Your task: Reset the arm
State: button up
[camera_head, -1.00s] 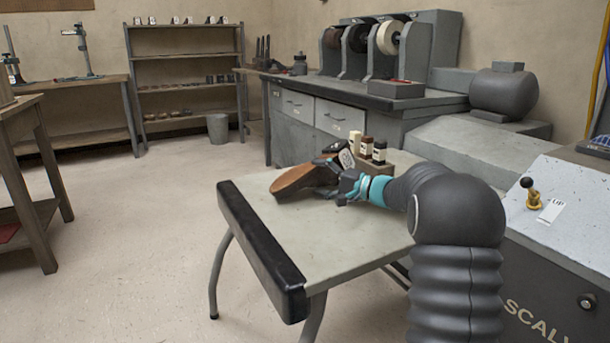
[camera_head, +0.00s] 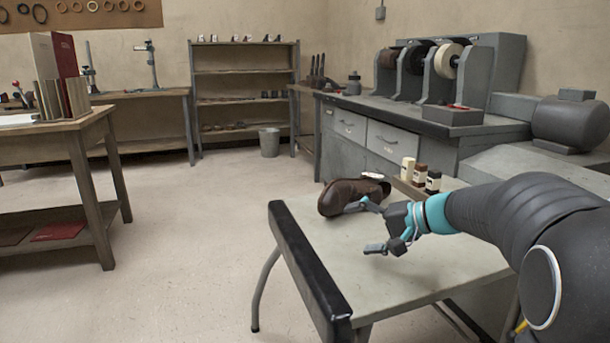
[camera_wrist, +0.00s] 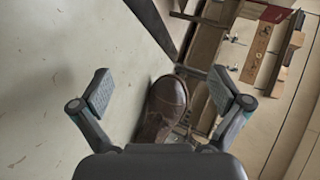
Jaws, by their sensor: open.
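A dark brown shoe (camera_head: 347,196) rests on the small pale-topped table (camera_head: 425,268), near its far left corner. It also shows in the wrist view (camera_wrist: 167,100), below and between the fingers. My gripper (camera_head: 366,227) is open just to the right of the shoe, above the tabletop, with nothing between its fingers. In the wrist view my gripper (camera_wrist: 160,90) has its two grey pads spread wide. In the head view one fingertip overlaps the shoe's near side; I cannot tell if they touch. My arm reaches in from the right.
A grey machine bench (camera_head: 380,140) with polishing wheels stands behind the table. A wooden table (camera_head: 50,135) with books is at left. The floor (camera_head: 190,260) between is clear.

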jog(key=s+a, duration=0.1)
jog(key=s, duration=0.1)
jog(key=s+g+h+p, duration=0.1)
jog(key=s, duration=0.2)
jog(key=s+a+r+n+h, duration=0.1)
jog(key=s, duration=0.1)
jog(key=shift+s+a, duration=0.3)
jog(key=s+d+n+h+p, duration=0.2)
jog(key=s+h+p, duration=0.1)
jog(key=s, duration=0.8)
jog(key=s+d+f+n+h+p, duration=0.1)
jog(key=s+d+h+p, duration=0.1)
jog(key=s+h, duration=0.4)
jog(key=shift+s+d+f+n+p, duration=0.35)
jog(key=shift+s+d, duration=0.5)
jog(key=shift+s, duration=1.85)
jog(key=shift+r, duration=0.1)
